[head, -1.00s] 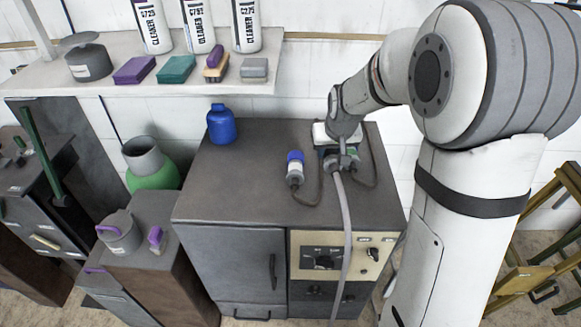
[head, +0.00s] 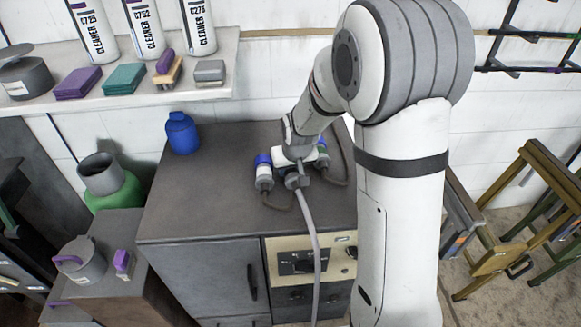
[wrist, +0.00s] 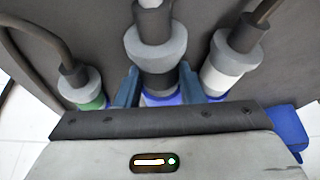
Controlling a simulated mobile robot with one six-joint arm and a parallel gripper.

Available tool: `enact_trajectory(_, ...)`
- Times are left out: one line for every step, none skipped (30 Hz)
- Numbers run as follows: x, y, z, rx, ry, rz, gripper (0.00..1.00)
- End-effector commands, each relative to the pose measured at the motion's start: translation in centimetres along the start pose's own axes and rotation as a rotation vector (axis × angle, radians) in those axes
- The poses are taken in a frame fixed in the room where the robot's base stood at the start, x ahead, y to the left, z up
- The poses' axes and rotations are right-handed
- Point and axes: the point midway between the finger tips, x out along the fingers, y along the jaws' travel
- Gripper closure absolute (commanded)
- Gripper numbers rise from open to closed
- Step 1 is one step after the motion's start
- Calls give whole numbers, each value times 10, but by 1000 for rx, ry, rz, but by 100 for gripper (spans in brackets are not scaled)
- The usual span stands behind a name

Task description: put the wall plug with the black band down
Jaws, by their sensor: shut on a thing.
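The wall plug with the black band (wrist: 160,82) is between my gripper's two fingers (wrist: 158,90) in the wrist view. It has a grey body and a thick grey cable. In the head view this plug (head: 295,180) is at my gripper (head: 294,158), over the dark cabinet top, its cable hanging over the front edge. My gripper is shut on it. Whether the plug touches the top I cannot tell. A plug with a white band (wrist: 224,74) stands close on one side, blue-topped in the head view (head: 264,172). A plug with a green band (wrist: 92,103) is on the other side.
The dark cabinet (head: 215,210) has free top surface left of the plugs. A blue bottle (head: 182,134) stands at its back left. A shelf (head: 130,100) with cleaner bottles and sponges is behind. A green vessel (head: 115,190) is at the left.

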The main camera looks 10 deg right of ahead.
Motion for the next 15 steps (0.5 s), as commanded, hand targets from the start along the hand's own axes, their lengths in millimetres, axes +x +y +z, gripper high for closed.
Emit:
enact_trajectory(-1,0,-1,1,2,0,100)
enact_trajectory(-1,0,-1,1,2,0,100)
enact_trajectory(-1,0,-1,1,2,0,100)
enact_trajectory(-1,1,-1,1,2,0,100)
enact_trajectory(-1,1,-1,1,2,1,100)
enact_trajectory(0,1,0,1,2,1,100)
enact_trajectory(1,1,0,1,2,1,100)
enact_trajectory(2,1,1,2,2,1,100)
enact_trajectory(4,1,1,2,2,1,100)
enact_trajectory(5,1,2,2,2,1,100)
enact_trajectory(6,1,2,2,2,1,100)
enact_trajectory(7,1,2,2,2,1,100)
enact_trajectory(7,1,3,2,2,1,100)
enact_trajectory(8,1,3,2,2,1,100)
enact_trajectory(8,1,3,2,1,1,64)
